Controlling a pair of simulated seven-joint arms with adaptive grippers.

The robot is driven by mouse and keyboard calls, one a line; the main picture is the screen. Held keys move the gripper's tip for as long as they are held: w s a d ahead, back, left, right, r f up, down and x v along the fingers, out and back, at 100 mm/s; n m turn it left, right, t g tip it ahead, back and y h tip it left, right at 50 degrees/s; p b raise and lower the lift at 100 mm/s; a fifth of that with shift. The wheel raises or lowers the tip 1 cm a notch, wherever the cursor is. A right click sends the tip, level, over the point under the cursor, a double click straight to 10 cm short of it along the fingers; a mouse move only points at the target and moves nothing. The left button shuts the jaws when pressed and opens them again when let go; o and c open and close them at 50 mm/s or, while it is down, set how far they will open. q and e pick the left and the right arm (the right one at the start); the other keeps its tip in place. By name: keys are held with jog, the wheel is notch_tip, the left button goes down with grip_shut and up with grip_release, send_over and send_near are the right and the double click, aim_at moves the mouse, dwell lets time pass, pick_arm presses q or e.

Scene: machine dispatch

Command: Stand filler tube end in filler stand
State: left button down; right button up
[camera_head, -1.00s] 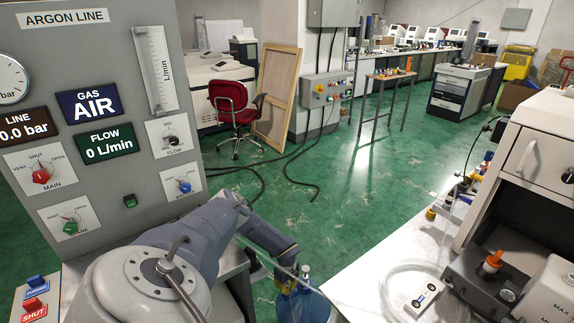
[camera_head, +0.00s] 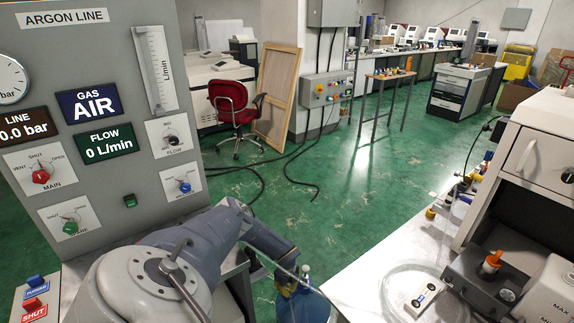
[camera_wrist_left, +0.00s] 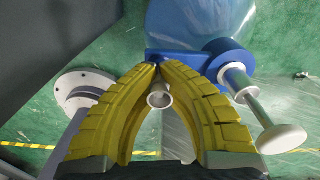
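My left gripper (camera_wrist_left: 158,75) has yellow ribbed fingers whose tips come together in the left wrist view. A pale hollow tube end (camera_wrist_left: 160,97), which looks like the filler tube end, sits between the fingers just behind the tips. In the head view my left arm reaches down to the blue water bottle (camera_head: 305,304), and the gripper there is small and partly hidden. The bottle (camera_wrist_left: 200,20) is just beyond the fingertips in the wrist view, with a blue bracket at the tips. I cannot pick out the filler stand with certainty. My right gripper is not in view.
A white plunger-like knob (camera_wrist_left: 280,138) sticks out right of the fingers, and a pale round flange (camera_wrist_left: 84,90) is at left. The argon panel (camera_head: 110,120) stands at left. A white bench (camera_head: 360,285) with coiled clear tubing and a machine is at right. Green floor lies between.

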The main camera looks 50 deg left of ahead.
pick_arm(q)
jog(key=c, duration=1)
grip_release()
jog(key=shift+c, duration=0.2)
jog(key=shift+r, duration=0.1)
jog(key=shift+r, duration=2.85)
